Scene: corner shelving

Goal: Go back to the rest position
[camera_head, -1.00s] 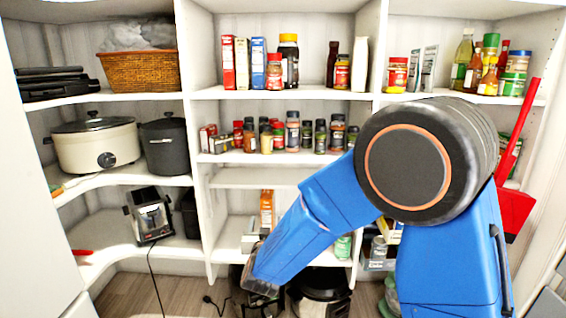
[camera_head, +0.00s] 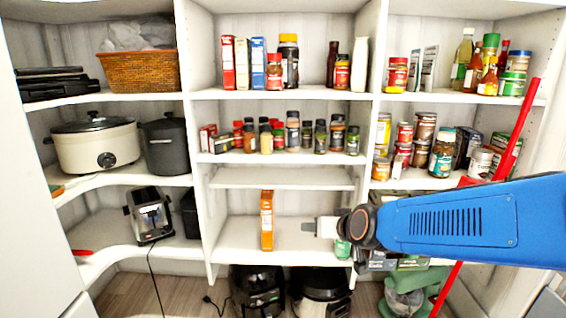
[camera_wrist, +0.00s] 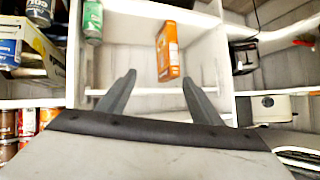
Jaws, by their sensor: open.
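My gripper (camera_head: 318,227) is in front of the lower middle shelf in the head view, at the end of my blue arm, which reaches in from the right. In the wrist view its two fingers (camera_wrist: 155,95) are spread apart with nothing between them. An orange box (camera_head: 267,220) stands on that shelf, to the left of my gripper and apart from it. The orange box also shows in the wrist view (camera_wrist: 168,50), beyond the fingers. A green can (camera_wrist: 93,22) is near it in the wrist view.
White corner shelving (camera_head: 285,180) holds jars, bottles and boxes. A slow cooker (camera_head: 95,145), black pot (camera_head: 165,146) and toaster (camera_head: 148,214) stand left. Black appliances (camera_head: 257,290) sit on the floor below. A red-handled tool (camera_head: 517,128) leans at the right, partly behind my arm.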

